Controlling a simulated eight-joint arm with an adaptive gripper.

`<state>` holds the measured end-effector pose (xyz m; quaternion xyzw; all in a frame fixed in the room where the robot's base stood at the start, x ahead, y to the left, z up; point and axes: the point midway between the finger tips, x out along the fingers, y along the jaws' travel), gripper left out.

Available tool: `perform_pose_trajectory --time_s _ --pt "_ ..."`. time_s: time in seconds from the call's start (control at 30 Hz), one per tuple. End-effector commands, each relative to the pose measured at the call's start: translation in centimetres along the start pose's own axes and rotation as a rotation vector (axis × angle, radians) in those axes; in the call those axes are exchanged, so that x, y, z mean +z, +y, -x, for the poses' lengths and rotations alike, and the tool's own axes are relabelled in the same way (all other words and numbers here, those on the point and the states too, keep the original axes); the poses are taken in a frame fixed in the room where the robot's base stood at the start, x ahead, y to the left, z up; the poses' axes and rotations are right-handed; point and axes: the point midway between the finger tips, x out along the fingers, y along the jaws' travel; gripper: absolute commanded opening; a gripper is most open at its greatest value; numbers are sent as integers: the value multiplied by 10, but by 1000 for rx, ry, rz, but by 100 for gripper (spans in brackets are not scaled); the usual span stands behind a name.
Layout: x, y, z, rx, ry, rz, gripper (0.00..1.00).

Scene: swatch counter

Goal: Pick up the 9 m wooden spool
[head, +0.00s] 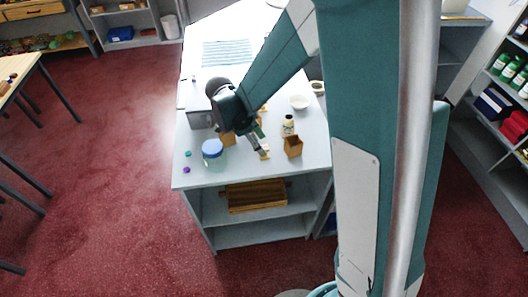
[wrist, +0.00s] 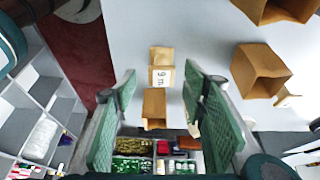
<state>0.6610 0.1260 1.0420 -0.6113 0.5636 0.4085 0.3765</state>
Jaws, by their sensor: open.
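The 9 m wooden spool (wrist: 161,76) shows in the wrist view as a brown wooden piece with a white label reading "9 m". It is on the pale counter, between and beyond my fingertips, with no visible contact. Another brown wooden piece (wrist: 154,104) shows just below the label; I cannot tell whether it is part of the spool. My gripper (wrist: 160,90) is open, its two green pads wide apart and nothing between them. In the head view my gripper (head: 257,139) points down at the counter, beside a small pale wooden item (head: 264,152), too small to read.
An open wooden box (head: 293,147) stands right of my gripper, and a blue-lidded jar (head: 213,154) stands to the left. The counter's front edge (head: 250,179) is close.

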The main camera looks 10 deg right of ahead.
Motion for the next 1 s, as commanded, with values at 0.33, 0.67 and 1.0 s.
perform_pose_trajectory --time_s 0.33,0.67,1.0 --pt "0 0 -1 0 0 0 43" --pt "-1 -2 -18 0 0 0 43" --pt "-1 -3 -48 0 0 0 43"
